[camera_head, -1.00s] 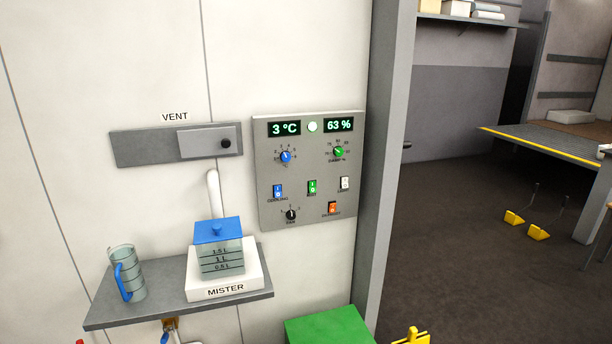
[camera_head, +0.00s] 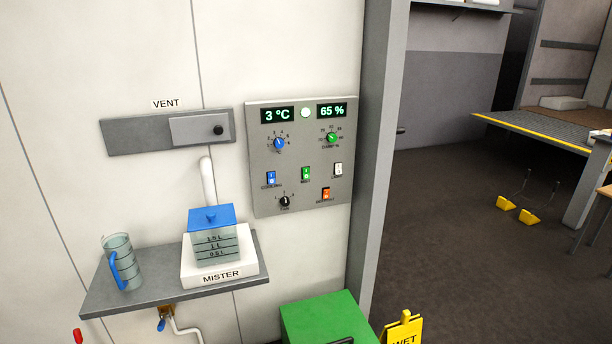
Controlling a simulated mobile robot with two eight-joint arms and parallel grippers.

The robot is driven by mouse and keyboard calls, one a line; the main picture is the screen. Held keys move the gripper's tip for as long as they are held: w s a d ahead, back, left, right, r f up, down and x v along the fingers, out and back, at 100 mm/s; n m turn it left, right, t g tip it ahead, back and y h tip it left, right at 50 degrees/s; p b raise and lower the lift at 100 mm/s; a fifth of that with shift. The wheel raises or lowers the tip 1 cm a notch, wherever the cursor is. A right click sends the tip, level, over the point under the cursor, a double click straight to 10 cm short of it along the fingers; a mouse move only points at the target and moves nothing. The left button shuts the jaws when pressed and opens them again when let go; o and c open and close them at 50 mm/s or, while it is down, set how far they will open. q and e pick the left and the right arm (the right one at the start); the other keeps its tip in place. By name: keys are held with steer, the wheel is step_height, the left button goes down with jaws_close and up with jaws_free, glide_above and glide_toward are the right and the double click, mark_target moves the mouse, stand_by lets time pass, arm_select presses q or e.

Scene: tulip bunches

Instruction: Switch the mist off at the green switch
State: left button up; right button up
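The green switch (camera_head: 305,174) sits in the middle of the grey control panel (camera_head: 258,200) on the wall, with a small label under it that seems to read MIST. Its rocker position is too small to tell. The panel's displays read 3 °C and 65 %, with a pale round lamp (camera_head: 306,113) between them. The mister (camera_head: 212,240), a clear tank with a blue lid on a white base, stands on the grey shelf (camera_head: 150,294) left of and below the panel. Neither of my grippers is in view.
A blue switch (camera_head: 271,177), a white switch (camera_head: 338,170) and an orange switch (camera_head: 326,194) surround the green one. A jug (camera_head: 124,262) stands on the shelf. A green box (camera_head: 318,316) and a yellow WET sign (camera_head: 403,328) stand below. Open floor lies right.

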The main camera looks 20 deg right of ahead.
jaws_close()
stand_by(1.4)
